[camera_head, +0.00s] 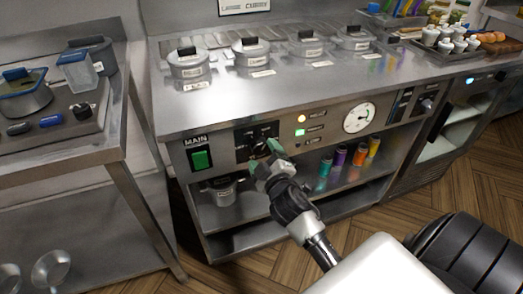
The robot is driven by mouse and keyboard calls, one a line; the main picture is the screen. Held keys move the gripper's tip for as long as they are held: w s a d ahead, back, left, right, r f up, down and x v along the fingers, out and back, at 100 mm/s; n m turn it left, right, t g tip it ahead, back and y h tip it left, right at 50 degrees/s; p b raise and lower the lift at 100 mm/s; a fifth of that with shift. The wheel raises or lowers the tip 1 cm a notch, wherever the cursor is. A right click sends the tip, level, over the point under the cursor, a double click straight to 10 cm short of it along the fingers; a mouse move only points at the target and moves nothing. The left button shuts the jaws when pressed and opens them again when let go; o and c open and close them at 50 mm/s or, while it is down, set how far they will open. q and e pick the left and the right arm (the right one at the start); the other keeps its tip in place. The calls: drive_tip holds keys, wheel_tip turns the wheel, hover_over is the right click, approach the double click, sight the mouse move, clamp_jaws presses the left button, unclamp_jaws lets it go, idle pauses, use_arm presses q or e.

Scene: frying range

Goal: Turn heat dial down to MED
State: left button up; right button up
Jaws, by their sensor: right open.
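The heat dial (261,137) is a dark knob on a black panel in the front of the steel range, right of the green MAIN switch (200,159). Its setting is too small to read. My right gripper (264,156) is open, with green-tipped fingers just below and in front of the dial. It hides the lower part of the dial panel. I cannot tell whether a finger touches the dial. A round white gauge (358,117) and small indicator lights (300,125) sit farther right on the same front. My left gripper is not in view.
Several lidded pots (251,51) stand along the back of the steel counter (290,88). Colored bottles (340,156) and a small pot (222,190) are on the shelf below. A second steel table (60,160) stands at the left. The front counter top is mostly clear.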

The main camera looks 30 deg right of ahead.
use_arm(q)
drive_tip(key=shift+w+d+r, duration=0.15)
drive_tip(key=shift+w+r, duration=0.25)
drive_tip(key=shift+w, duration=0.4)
use_arm(e)
drive_tip(key=v, duration=0.8)
drive_tip(key=shift+s, duration=0.2)
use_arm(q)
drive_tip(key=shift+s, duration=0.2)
use_arm(e)
drive_tip(key=shift+a, duration=0.1)
